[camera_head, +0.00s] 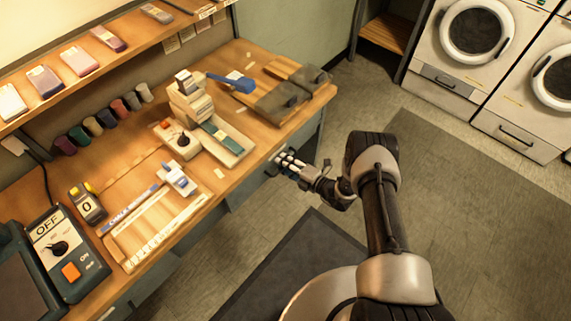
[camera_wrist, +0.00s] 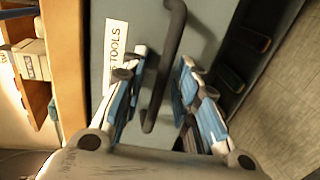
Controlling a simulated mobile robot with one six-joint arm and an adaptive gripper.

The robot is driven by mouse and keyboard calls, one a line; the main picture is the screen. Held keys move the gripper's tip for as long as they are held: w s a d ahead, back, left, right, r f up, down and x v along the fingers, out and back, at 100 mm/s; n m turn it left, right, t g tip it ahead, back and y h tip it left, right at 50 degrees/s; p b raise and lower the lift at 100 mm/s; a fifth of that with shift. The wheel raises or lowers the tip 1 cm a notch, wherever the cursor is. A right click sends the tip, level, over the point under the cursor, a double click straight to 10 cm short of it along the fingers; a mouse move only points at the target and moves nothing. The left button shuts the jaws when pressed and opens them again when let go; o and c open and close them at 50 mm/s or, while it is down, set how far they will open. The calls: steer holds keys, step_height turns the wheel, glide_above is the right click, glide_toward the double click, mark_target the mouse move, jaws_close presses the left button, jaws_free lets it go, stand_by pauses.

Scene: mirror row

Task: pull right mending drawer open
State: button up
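The right drawer under the counter has a grey-blue front (camera_head: 304,137), which also fills the middle of the wrist view (camera_wrist: 205,30).
The wooden counter (camera_head: 235,175) above holds a boxy device, trays and a control box (camera_head: 62,255). Washing machines (camera_head: 470,45) stand at the back right. A dark mat (camera_head: 290,265) lies on the floor; the floor right of my arm is clear.

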jaws_close()
stand_by(0.6)
